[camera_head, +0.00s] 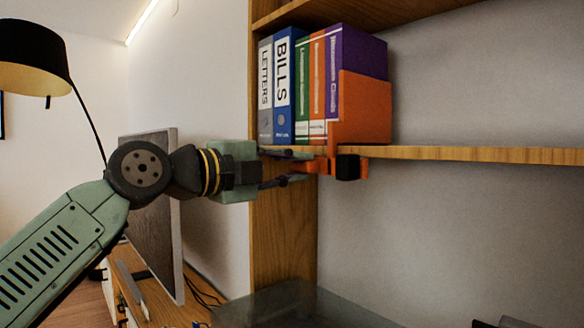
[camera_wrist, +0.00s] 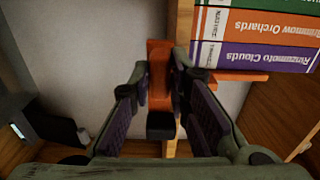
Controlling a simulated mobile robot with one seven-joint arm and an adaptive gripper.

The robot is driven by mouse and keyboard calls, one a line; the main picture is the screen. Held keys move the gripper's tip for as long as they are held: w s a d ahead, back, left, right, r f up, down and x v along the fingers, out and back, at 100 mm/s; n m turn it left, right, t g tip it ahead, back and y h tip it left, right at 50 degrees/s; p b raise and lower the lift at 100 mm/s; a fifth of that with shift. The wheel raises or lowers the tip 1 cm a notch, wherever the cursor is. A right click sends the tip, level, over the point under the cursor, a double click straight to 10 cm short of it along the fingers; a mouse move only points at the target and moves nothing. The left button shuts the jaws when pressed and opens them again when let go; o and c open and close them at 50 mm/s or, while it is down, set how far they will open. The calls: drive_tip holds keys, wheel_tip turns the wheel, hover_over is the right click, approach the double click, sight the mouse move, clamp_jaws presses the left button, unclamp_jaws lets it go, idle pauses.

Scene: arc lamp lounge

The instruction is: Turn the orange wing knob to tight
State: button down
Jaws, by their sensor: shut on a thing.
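An orange bookend (camera_head: 365,108) stands against the books on the shelf, with its clamp at the shelf's front edge. The orange wing knob (camera_head: 323,166) is at this clamp, just below the shelf edge, beside a black block (camera_head: 347,167). The fingers hide part of the knob, and I cannot read any tight mark.
Several binders and books (camera_head: 290,88) stand on the wooden shelf (camera_head: 470,153), right above my gripper. A wooden upright (camera_head: 283,225) is just behind the fingers. A television (camera_head: 155,210) and a lamp (camera_head: 32,60) are at the left. The space below the shelf is open.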

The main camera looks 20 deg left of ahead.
drive_tip(key=c, duration=1.5)
unclamp_jaws()
drive_tip(key=shift+s+a, duration=0.1)
drive_tip(key=v, duration=1.1)
drive_tip(key=shift+s+a, duration=0.2)
drive_tip(key=shift+s, duration=0.15)
drive_tip(key=shift+d, duration=0.1)
